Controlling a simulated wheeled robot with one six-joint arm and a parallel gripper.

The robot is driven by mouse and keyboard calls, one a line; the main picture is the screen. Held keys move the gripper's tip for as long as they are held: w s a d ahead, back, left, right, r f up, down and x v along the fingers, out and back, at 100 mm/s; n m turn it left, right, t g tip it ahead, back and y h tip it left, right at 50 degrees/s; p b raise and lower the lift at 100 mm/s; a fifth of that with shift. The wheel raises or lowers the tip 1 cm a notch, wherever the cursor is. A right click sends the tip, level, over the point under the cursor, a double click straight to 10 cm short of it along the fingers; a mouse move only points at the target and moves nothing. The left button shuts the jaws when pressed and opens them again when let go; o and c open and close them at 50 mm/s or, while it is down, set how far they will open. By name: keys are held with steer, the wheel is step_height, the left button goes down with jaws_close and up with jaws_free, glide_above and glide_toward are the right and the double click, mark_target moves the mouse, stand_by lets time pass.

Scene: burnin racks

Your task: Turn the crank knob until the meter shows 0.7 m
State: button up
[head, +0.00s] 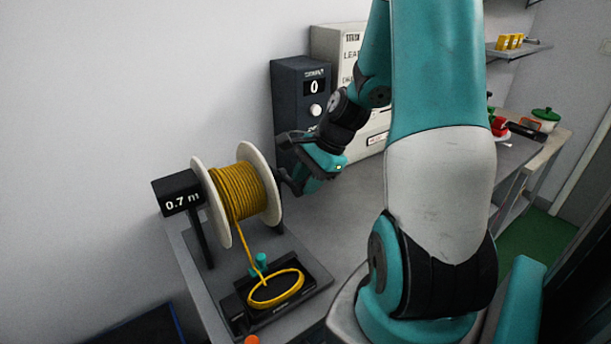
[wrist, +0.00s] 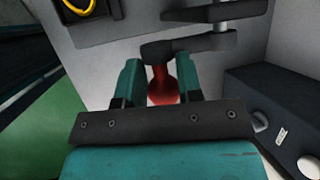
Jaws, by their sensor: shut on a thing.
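The cable spool (head: 238,192) has pale flanges and is wound with yellow cable. The meter (head: 180,192) at its left reads 0.7 m. The dark crank arm (head: 288,182) is at the spool's right side and crosses the top of the wrist view (wrist: 190,45). The red crank knob (wrist: 163,88) sits between the two teal fingers of my gripper (wrist: 160,82), which is shut on it. In the head view my gripper (head: 300,172) is beside the crank, and the knob is hidden there.
Yellow cable (head: 277,290) runs down from the spool into a loop on a black tray (head: 310,292). A dark box (head: 300,90) with a display reading 0 stands behind my gripper. A pale cabinet (head: 335,45) is beside it.

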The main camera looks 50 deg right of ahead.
steer(key=shift+w+d+r, duration=0.1)
steer(key=shift+w+r, duration=0.05)
steer(key=shift+w, duration=0.1)
steer(key=shift+c, duration=0.2)
steer(key=o, duration=1)
steer(key=shift+w, duration=0.15)
steer(key=shift+s+r, duration=0.15)
steer(key=shift+s, duration=0.05)
steer(key=v, duration=1.7)
steer(key=shift+s, duration=0.1)
